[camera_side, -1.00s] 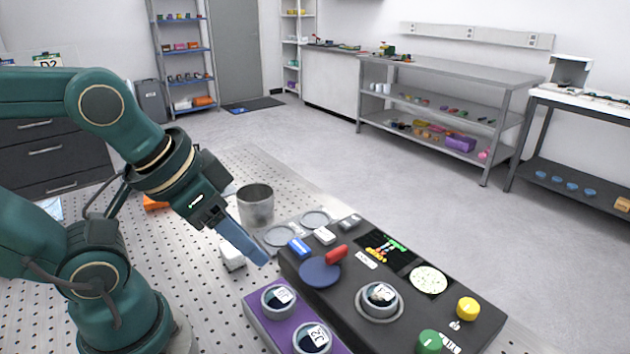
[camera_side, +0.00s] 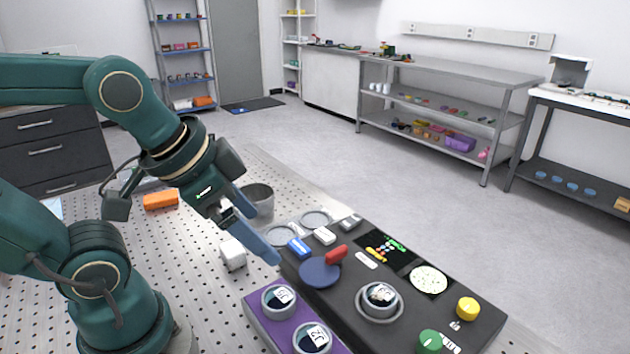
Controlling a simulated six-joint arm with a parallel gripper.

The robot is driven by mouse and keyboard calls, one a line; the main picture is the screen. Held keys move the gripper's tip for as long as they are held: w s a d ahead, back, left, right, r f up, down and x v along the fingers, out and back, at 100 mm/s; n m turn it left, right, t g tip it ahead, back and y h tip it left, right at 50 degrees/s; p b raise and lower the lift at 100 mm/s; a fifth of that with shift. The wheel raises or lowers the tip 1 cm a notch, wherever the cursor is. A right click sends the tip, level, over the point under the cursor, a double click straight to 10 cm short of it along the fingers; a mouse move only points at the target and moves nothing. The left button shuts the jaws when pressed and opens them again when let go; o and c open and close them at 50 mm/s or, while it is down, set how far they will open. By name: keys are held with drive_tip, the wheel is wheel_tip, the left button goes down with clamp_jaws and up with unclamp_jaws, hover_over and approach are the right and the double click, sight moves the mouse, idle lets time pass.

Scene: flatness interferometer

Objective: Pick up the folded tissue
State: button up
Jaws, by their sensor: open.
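A small white object (camera_side: 232,254) sits on the perforated table, just left of the dark instrument panel. It may be the folded tissue, but at this size I cannot tell for sure. My gripper (camera_side: 264,246) has long blue fingers and is open, with nothing seen between them. It slants down to the right, its tips in the picture beside the panel's left corner, just right of the white object. The fingers and the gripper body pass close to the white object in the picture; their height above it is unclear.
The dark panel (camera_side: 345,315) carries knobs, a blue disc (camera_side: 319,272) and a red handle (camera_side: 336,254). A purple holder (camera_side: 262,318) with round parts stands at its front left. A metal cup (camera_side: 262,200) is behind my gripper. An orange block (camera_side: 160,200) lies farther left.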

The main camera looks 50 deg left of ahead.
drive_tip(key=w+a+f+g, duration=0.2)
drive_tip(key=w+a, duration=0.2)
drive_tip(key=a, duration=0.1)
drive_tip(key=g, duration=0.3)
hover_over(232, 247)
drive_tip(key=w+d, duration=0.2)
drive_tip(key=d, duration=0.1)
wheel_tip(232, 247, down, 6)
drive_tip(key=s+a+f+n, duration=0.2)
drive_tip(key=f, duration=0.1)
drive_tip(key=shift+a+f+g, duration=0.1)
drive_tip(key=shift+a+g, duration=0.3)
drive_tip(key=shift+s+f, duration=0.1)
drive_tip(key=shift+f, duration=2.45)
drive_tip(key=c, duration=1.4)
